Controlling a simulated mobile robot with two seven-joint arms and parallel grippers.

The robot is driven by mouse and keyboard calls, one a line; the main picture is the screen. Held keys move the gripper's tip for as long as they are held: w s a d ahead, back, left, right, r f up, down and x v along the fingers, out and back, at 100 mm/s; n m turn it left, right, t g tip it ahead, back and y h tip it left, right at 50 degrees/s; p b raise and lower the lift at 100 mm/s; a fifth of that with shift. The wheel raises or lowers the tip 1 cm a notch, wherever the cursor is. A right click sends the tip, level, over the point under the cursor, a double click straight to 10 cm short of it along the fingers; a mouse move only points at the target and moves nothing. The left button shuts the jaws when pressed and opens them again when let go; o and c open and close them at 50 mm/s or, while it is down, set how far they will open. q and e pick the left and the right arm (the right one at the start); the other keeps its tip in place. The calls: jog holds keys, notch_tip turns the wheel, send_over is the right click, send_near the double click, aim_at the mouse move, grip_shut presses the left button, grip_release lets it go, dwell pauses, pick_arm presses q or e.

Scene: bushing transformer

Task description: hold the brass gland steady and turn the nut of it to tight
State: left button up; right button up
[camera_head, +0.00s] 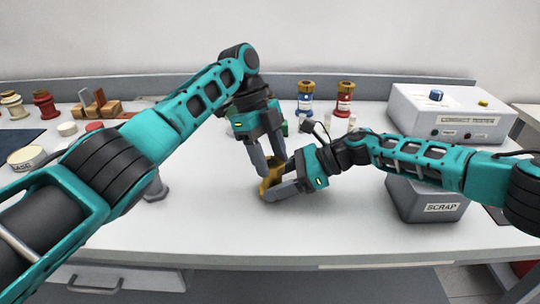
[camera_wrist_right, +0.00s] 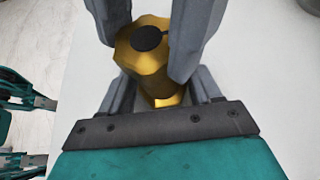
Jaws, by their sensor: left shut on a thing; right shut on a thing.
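The brass gland (camera_head: 271,180) stands upright on the white bench, largely hidden by fingers in the head view. In the right wrist view its faceted nut (camera_wrist_right: 130,62) is on top, with a dark round opening (camera_wrist_right: 147,38), and its narrower body (camera_wrist_right: 163,92) shows below. My left gripper (camera_head: 272,166) reaches down from above and is shut on the nut, one grey finger on either side. My right gripper (camera_head: 273,184) comes in low from the right and is shut on the gland's body, below the left fingers. The exact finger contacts are partly hidden.
A grey scrap bin (camera_head: 427,203) and a contact tester box (camera_head: 450,111) stand at the right. Blue (camera_head: 305,98) and red (camera_head: 344,98) bushings stand behind the grippers. Small parts and a round tin (camera_head: 27,158) are at the left. The front bench is clear.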

pick_arm(q)
jog(key=o, duration=0.8)
jog(key=shift+c, duration=0.2)
jog(key=v, duration=0.7)
jog(key=shift+r, duration=0.25)
jog(key=shift+a, duration=0.1)
pick_arm(e)
jog(key=o, duration=0.9)
